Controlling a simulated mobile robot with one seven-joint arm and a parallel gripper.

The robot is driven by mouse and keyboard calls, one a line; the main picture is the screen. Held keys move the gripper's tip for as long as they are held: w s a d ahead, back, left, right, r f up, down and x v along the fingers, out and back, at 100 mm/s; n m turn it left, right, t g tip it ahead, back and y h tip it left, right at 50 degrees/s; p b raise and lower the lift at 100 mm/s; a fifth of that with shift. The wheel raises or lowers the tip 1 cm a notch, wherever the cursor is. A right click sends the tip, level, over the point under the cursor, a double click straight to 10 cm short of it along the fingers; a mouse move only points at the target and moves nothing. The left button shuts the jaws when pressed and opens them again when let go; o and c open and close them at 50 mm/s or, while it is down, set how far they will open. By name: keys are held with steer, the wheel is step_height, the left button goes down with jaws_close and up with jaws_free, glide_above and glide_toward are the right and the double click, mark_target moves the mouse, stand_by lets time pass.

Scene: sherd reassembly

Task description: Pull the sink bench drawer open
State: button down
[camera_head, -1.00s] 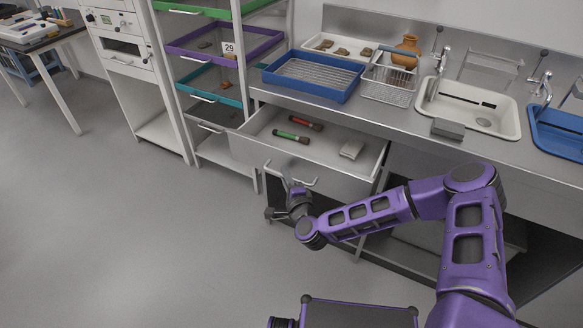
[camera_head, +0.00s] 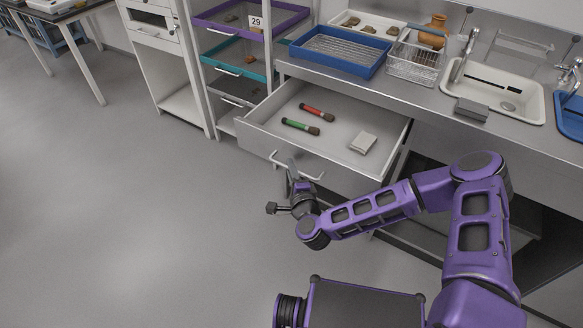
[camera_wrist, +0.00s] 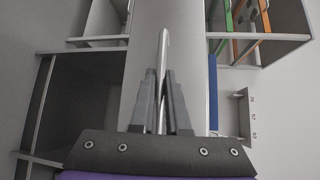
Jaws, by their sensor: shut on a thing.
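The sink bench drawer (camera_head: 262,138) stands out from under the steel bench top, open, with its inside showing. It holds a red-banded tool (camera_head: 317,112), a green-banded tool (camera_head: 300,127) and a pale block (camera_head: 362,143). The drawer's bar handle (camera_head: 312,178) is on its front face. My gripper (camera_head: 292,172) is at this handle. In the wrist view my gripper (camera_wrist: 162,100) has its two fingers closed on the handle bar (camera_wrist: 165,45), one on each side.
A rack with coloured drawers (camera_head: 235,65) stands left of the bench. The floor (camera_head: 130,200) at left is clear.

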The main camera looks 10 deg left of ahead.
steer(key=c, duration=0.9)
jaws_free()
steer(key=shift+s, duration=0.15)
steer(key=p+v, duration=0.1)
steer(key=v, duration=1.6)
steer(key=shift+s, duration=0.1)
